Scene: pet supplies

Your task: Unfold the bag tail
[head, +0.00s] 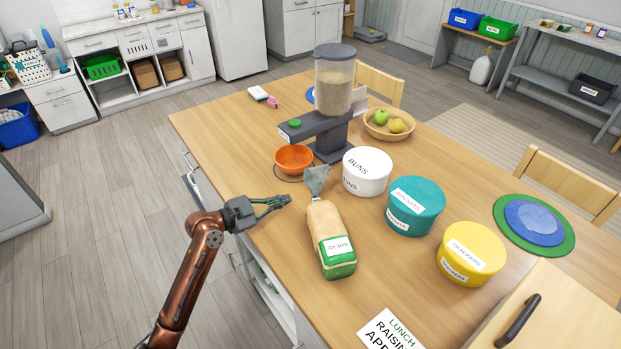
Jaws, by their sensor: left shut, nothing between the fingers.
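A bread bag (330,240) with a green label end lies on the wooden table, its long side running away from me. Its grey-green tail (317,180) sticks up and back from the far end, toward the orange bowl. I cannot tell whether the tail is folded. My left gripper (285,201) is shut and empty, just left of the bag's far end and apart from it. My right gripper is not in view.
A food dispenser (333,90) and an orange bowl (294,160) stand behind the bag. White (367,172), teal (414,207) and yellow (472,254) tubs stand to its right. A wooden lid or board with a black handle (518,321) is at front right. The table's left edge is clear.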

